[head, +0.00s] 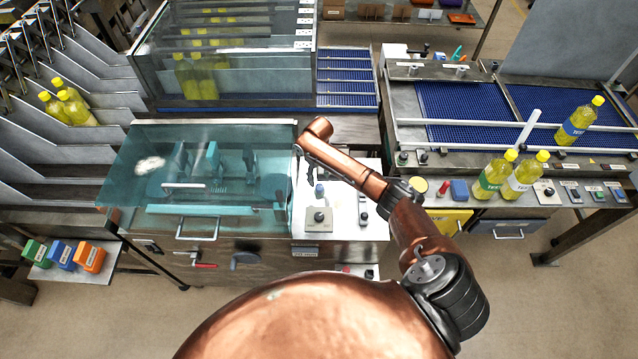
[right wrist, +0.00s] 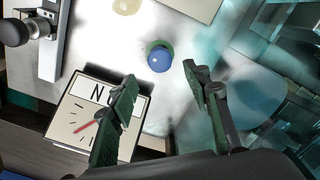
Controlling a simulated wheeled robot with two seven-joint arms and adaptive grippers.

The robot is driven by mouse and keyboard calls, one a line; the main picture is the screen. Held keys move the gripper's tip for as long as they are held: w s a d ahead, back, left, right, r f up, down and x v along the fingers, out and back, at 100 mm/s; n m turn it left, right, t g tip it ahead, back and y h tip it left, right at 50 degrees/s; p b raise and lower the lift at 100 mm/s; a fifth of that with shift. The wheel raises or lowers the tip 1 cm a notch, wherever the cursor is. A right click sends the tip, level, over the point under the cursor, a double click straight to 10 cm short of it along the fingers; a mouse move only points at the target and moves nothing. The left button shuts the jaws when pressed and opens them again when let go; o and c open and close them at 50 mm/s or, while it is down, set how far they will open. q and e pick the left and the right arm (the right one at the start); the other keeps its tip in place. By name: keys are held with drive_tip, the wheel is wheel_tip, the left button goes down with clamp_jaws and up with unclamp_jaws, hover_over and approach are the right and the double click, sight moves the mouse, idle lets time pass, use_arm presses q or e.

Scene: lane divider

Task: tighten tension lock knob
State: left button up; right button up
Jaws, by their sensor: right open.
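A round blue knob (right wrist: 158,57) with a green ring around its base stands on a pale metal panel in the right wrist view. I cannot read a label that marks it as the tension lock knob. My right gripper (right wrist: 160,75) is open, its dark green fingers apart, with the knob showing just beyond and between the fingertips. No contact is visible. In the head view my right arm reaches over the panel (head: 342,205), and its fingers cannot be made out there. A small blue knob (head: 319,188) shows on that panel. My left gripper is not in view.
A dial gauge (right wrist: 95,112) marked N, with a red needle, lies beside the left finger. A clear teal cover (head: 220,150) borders the panel on the left. A beige plate with a black knob (head: 319,216) sits nearer. Yellow bottles (head: 495,172) stand on the right.

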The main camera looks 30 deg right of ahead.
sight(319, 186)
wheel_tip(319, 186, up, 6)
idle(1.0)
